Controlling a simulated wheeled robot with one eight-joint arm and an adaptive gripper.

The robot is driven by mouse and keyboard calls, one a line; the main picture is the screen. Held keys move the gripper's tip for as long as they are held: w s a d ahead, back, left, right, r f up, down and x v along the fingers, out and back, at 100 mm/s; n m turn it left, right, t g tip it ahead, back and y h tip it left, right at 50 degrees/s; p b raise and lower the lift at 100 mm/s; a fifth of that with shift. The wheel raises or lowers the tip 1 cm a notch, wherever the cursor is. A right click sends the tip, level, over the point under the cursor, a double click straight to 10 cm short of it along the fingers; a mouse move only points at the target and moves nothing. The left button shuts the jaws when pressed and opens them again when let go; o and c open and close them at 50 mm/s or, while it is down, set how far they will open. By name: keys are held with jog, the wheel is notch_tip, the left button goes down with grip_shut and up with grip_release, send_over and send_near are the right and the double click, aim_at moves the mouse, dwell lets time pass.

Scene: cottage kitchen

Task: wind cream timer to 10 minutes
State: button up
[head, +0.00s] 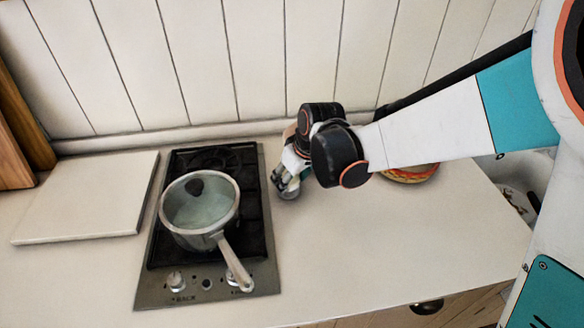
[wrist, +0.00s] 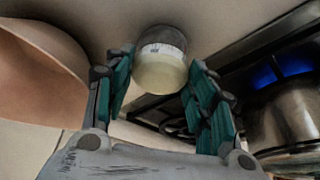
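The cream timer (wrist: 160,72) is a small round body with a grey top and a pale marked ring. In the wrist view it stands upright between the tips of my gripper (wrist: 162,78). The fingers are spread to either side of it, with what look like narrow gaps; contact cannot be made out. In the head view my gripper (head: 284,178) points down just right of the hob, and the timer (head: 289,191) shows only partly beneath it. The minute marks are too small to read.
The hob (head: 160,285) is close on the left, carrying a lidded pot (head: 190,240) with its handle toward the front. Blue light (wrist: 280,70) glows under it. A pale board (head: 85,195) lies further left. A patterned bowl (head: 412,175) is behind my arm. The front-right counter is clear.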

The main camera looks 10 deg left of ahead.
jog(key=shift+m, duration=0.5)
jog(key=o, duration=1.1)
jog(key=shift+c, duration=0.2)
jog(key=shift+r, duration=0.1)
jog(key=v, duration=0.7)
jog(key=shift+s+r, duration=0.3)
jog(key=shift+r, duration=0.05)
